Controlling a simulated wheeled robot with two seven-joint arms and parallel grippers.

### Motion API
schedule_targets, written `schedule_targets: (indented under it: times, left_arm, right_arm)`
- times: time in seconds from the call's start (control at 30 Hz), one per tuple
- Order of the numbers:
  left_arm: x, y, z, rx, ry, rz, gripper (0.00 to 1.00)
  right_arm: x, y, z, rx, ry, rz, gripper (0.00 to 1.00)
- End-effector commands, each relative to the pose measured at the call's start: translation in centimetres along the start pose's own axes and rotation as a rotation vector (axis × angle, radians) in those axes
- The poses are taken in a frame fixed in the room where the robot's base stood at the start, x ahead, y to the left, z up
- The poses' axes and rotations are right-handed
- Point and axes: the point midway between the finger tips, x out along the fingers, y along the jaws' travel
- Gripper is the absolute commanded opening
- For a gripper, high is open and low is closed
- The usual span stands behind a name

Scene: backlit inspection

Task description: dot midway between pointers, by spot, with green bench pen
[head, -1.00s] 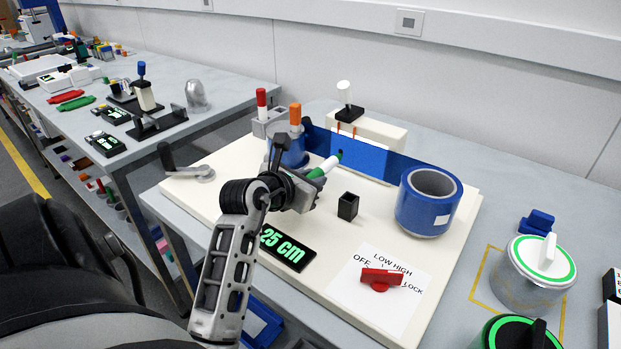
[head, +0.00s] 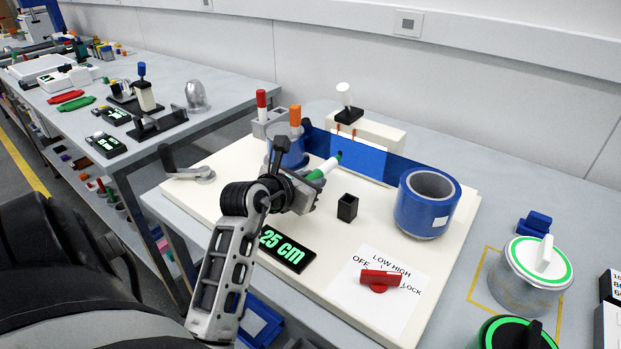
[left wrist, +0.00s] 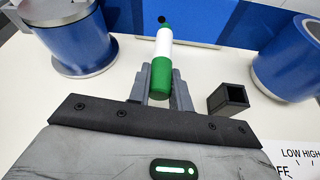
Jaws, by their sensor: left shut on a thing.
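My left gripper (head: 310,188) is shut on the green bench pen (head: 318,171), white-bodied with green ends. In the left wrist view the pen (left wrist: 162,50) points away from the jaws toward a blue strip (head: 372,162). Its tip is at or very near the strip; I cannot tell if it touches. A small dark spot (left wrist: 162,19) shows on the strip just beyond the tip. Two thin orange pointers (head: 338,127) (head: 355,132) stand at the strip's top edge, below a white-knobbed stamp-like part (head: 344,95). My right gripper is out of view.
Blue rolls stand at both ends of the strip, the right one (head: 441,222) large. A small open black holder (head: 347,208), a "25 cm" display (head: 286,248) and a red selector knob (head: 380,278) sit on the white board. Red (head: 261,104) and orange (head: 295,117) pens stand behind.

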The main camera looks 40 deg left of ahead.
Motion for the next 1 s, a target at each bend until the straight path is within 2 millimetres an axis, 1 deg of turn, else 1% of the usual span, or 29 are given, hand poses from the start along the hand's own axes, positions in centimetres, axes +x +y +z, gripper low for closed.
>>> schedule_targets:
  times: [0.43,1.0]
  left_arm:
    - [0.01,0.00,0.03,0.000,-0.001,0.000,0.04]
    - [0.53,0.00,0.29,0.000,-0.002,0.000,0.04]
  right_arm:
    - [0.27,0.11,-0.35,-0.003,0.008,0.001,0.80]
    - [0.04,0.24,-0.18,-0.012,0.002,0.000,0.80]
